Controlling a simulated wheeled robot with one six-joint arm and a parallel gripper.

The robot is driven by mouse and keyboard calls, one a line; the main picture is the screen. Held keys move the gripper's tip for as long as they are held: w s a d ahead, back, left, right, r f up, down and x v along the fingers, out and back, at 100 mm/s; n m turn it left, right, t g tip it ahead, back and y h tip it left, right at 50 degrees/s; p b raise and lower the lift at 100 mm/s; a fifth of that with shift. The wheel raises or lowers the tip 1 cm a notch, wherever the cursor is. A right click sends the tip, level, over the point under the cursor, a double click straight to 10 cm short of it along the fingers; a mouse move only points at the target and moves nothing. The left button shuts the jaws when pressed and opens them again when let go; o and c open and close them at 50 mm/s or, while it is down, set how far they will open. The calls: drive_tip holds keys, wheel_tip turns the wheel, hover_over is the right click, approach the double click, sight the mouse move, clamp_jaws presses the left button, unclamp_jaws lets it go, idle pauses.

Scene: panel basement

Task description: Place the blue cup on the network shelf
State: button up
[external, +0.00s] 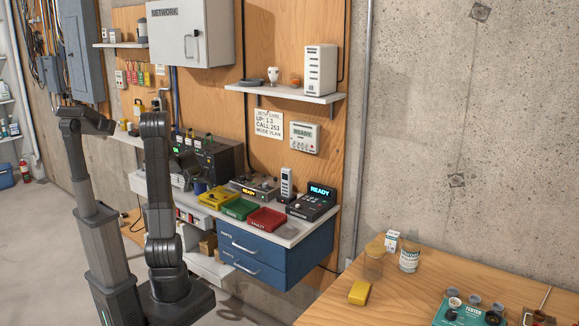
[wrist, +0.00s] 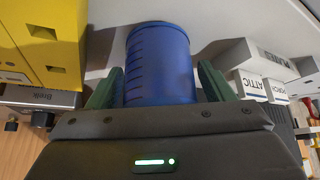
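The blue cup (wrist: 160,62) fills the middle of the wrist view, between the two green fingers of my gripper (wrist: 160,80). The fingers lie close along both its sides; I cannot tell whether they press on it. A white wall shelf (external: 290,94) holds a white router-like box, a small white item, an orange item and a dark dish. A grey cabinet labelled NETWORK (external: 190,32) hangs left of it.
In the wrist view a yellow box (wrist: 42,45) is left of the cup and labelled boxes (wrist: 262,85) are right.

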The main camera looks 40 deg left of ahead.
drive_tip(key=shift+r, duration=0.1)
drive_tip(key=shift+r+p, duration=0.2)
drive_tip(key=shift+p, duration=0.15)
drive_tip(key=v, duration=1.1)
drive_tip(key=shift+s+r, duration=0.15)
drive_tip(key=shift+r, duration=0.15)
drive_tip(key=shift+d, duration=0.15)
